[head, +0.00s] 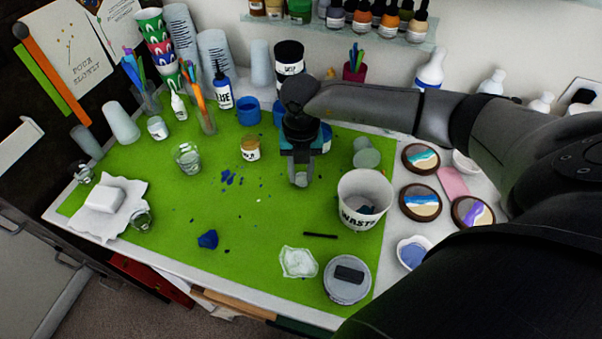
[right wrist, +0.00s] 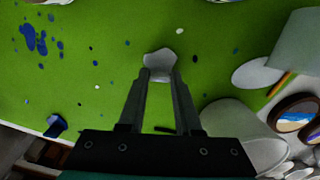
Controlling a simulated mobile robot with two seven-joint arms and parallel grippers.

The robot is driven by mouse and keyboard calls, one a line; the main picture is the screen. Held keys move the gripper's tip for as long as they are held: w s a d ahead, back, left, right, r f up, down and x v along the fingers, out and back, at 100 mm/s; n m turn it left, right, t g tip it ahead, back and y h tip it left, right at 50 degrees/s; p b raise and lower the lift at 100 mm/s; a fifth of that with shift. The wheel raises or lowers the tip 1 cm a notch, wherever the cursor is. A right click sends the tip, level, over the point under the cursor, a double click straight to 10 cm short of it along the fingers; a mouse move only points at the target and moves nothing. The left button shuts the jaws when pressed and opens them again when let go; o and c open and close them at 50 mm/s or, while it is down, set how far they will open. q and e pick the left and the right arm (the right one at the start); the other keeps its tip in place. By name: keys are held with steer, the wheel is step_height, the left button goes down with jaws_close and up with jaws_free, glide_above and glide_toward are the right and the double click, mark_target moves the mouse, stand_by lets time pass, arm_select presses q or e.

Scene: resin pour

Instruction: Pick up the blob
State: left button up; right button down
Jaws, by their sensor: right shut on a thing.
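My right gripper (head: 300,184) hangs over the middle of the green mat, left of the waste cup. It is shut on a small pale grey lump (right wrist: 158,64), which sits between its fingertips in the right wrist view (right wrist: 160,74). In the head view, the lump (head: 301,179) shows at the fingertips, partly hidden by them. A dark blue blob (head: 208,240) lies on the mat at the front left, apart from the gripper; it also shows in the right wrist view (right wrist: 56,125). My left gripper is not in view.
The white waste cup (head: 352,213) stands close on the right. A clear crumpled piece (head: 298,262), a black stick (head: 320,235) and a grey-lidded tin (head: 347,290) lie in front. Jars, bottles and cups crowd the back. The green mat (head: 260,210) has free room at centre left.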

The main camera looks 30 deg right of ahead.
step_height(320, 180, up, 20)
steer(key=p, duration=0.1)
step_height(320, 180, up, 5)
steer(key=p, duration=0.4)
glide_above(301, 175)
steer(key=w, duration=0.2)
steer(key=shift+s+d+f, duration=0.15)
steer(key=shift+d+f, duration=0.05)
steer(key=shift+d, duration=0.25)
stand_by(0.5)
step_height(301, 175, up, 4)
steer(key=p, duration=0.3)
